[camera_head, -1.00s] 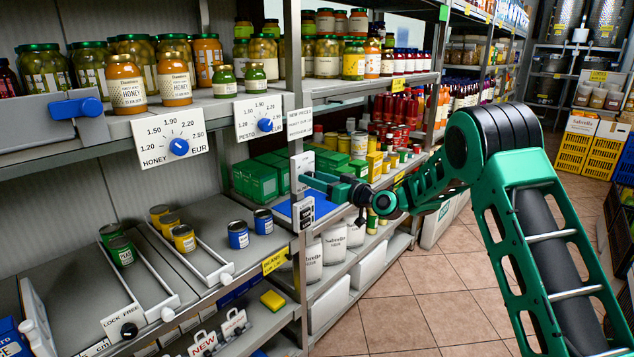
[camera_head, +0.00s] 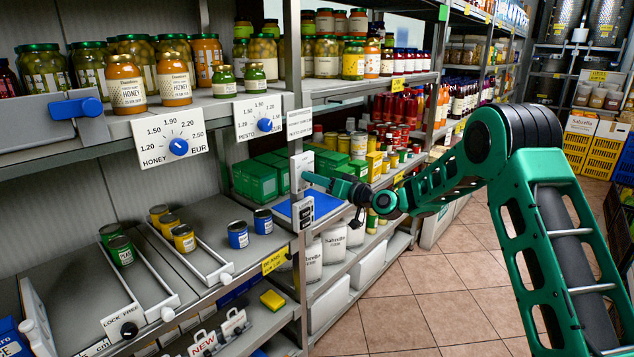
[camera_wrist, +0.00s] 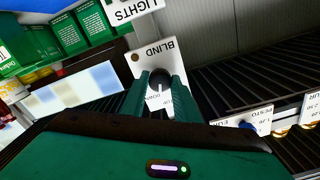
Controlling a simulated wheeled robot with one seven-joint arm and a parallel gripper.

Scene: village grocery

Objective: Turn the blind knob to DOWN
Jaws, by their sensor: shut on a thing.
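The blind knob (camera_wrist: 160,78) is a round black knob on a white plate marked BLIND (camera_wrist: 147,63), which appears upside down in the wrist view. My gripper (camera_wrist: 161,85) has one green finger on each side of the knob and is shut on it. A light mark on the knob points toward the fingers' side of the plate, where a partly covered word looks like DOWN. In the head view the blind plate (camera_head: 297,160) is on the shelf post, and my gripper (camera_head: 309,178) meets it; the knob itself is hidden there.
A second plate, marked LIGHTS (camera_wrist: 133,8), sits just beside the blind plate, below it in the head view (camera_head: 303,213). Green boxes (camera_head: 255,180) stand on the shelf to the left. Honey (camera_head: 170,146) and pesto (camera_head: 259,118) price dials hang nearby. The tiled aisle is open.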

